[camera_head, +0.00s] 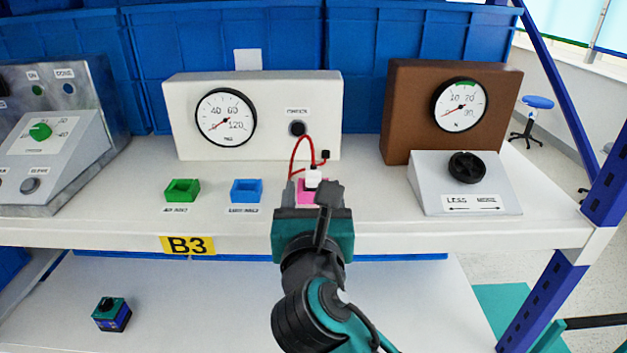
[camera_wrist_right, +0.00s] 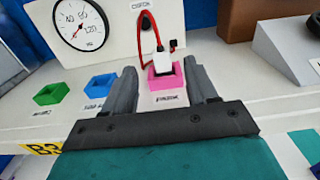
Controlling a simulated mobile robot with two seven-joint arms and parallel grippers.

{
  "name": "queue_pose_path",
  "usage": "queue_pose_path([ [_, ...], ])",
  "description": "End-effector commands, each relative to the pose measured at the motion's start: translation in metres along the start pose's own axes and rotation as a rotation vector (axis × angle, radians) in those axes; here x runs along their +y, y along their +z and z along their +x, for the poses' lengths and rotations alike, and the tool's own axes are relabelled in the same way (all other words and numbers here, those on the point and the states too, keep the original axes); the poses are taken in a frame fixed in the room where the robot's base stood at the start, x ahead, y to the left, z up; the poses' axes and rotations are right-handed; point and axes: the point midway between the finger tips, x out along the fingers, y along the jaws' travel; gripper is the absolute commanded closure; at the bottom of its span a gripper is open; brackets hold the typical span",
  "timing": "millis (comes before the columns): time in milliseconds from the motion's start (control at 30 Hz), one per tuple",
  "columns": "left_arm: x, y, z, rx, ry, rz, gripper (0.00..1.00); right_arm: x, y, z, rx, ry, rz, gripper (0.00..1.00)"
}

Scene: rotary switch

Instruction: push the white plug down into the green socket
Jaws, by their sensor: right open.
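The white plug (camera_head: 313,178) stands in or on the pink socket (camera_head: 301,188), with a red cable attached. In the right wrist view the plug (camera_wrist_right: 161,64) sits above the pink socket (camera_wrist_right: 170,80). The green socket (camera_head: 182,191) lies to the left on the shelf and looks empty. It also shows in the right wrist view (camera_wrist_right: 51,93). My right gripper (camera_wrist_right: 161,75) is open and empty. Its fingers show to either side of the plug and pink socket in the picture; the plug appears beyond the fingertips. My left gripper is out of view.
A blue socket (camera_head: 246,190) lies between the green and pink ones. A white gauge box (camera_head: 258,143) stands behind them, the cable running near its black outlet. A grey panel (camera_head: 60,150) is at left, a dial box (camera_head: 466,195) at right. Blue crates close off the back.

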Motion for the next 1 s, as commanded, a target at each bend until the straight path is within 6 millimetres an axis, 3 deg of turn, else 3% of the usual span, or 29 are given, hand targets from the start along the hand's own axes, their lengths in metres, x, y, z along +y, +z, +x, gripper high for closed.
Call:
queue_pose_path([
  [100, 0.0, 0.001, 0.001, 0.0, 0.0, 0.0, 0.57, 0.0, 0.0, 0.019, -0.001, 0.0, 0.0, 0.43],
  [333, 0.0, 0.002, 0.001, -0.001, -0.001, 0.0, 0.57, 0.0, 0.0, 0.036, 0.001, 0.0, 0.002, 0.43],
  [600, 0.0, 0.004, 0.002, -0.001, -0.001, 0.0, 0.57, 0.0, 0.0, 0.074, 0.001, 0.002, 0.001, 0.43],
  [900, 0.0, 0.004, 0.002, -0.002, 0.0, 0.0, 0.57, 0.0, 0.0, 0.08, 0.002, 0.002, 0.003, 0.43],
  [1000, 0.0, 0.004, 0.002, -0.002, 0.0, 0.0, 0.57, 0.0, 0.0, 0.08, 0.002, 0.002, 0.002, 0.5],
])
